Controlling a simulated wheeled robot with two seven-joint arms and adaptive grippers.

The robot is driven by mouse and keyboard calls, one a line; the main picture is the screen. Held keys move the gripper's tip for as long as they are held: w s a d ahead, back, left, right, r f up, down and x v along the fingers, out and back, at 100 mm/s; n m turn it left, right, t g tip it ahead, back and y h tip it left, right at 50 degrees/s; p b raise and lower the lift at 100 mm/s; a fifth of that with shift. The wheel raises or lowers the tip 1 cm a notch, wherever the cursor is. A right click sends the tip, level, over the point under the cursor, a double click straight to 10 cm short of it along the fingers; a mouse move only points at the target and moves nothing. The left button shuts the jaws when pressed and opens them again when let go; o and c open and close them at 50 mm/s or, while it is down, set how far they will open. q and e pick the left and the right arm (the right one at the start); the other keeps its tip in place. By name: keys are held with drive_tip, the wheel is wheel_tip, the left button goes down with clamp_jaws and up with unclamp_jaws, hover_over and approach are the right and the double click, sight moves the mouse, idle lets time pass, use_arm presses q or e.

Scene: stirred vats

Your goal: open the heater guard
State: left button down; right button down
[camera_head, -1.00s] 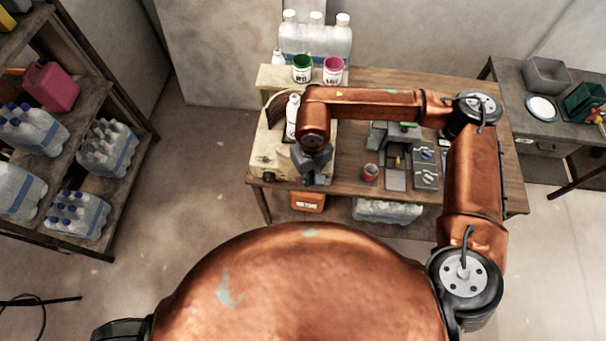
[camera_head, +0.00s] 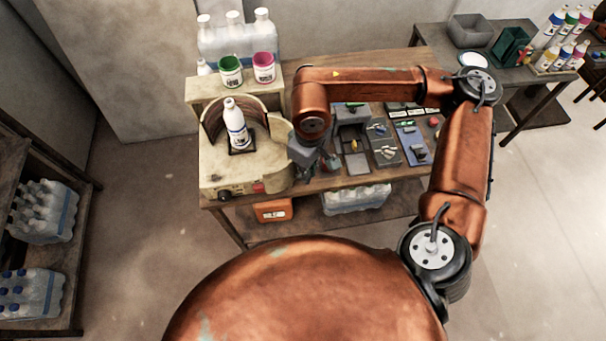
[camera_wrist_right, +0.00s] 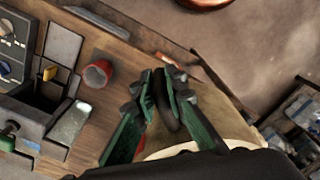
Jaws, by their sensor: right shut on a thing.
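The heater (camera_head: 222,178) is a cream machine at the left of the bench, with a white bottle (camera_head: 236,127) standing on it. A curved brown guard wall (camera_head: 213,124) stands around the back of the bottle; the bottle's front is uncovered. My right gripper (camera_head: 306,164) is at the heater's right side, partly hidden by its own wrist. In the right wrist view my right gripper (camera_wrist_right: 161,80) is shut on a dark, curved bar (camera_wrist_right: 167,108), apparently the guard's handle. The heater's cream edge (camera_wrist_right: 228,142) shows below it. My left gripper is out of view.
A red cup (camera_wrist_right: 98,73) stands on the bench beside the gripper. Several small devices (camera_head: 386,148) fill the bench to the right. Green (camera_head: 231,73) and pink (camera_head: 264,68) pots stand behind the heater. An orange box (camera_head: 272,211) is below.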

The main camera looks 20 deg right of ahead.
drive_tip(key=shift+w+r, duration=0.1)
drive_tip(key=shift+w, duration=0.05)
drive_tip(key=c, duration=2)
unclamp_jaws()
drive_tip(key=shift+o, duration=0.2)
wheel_tip(320, 180, up, 12)
drive_tip(key=shift+d+f, duration=0.1)
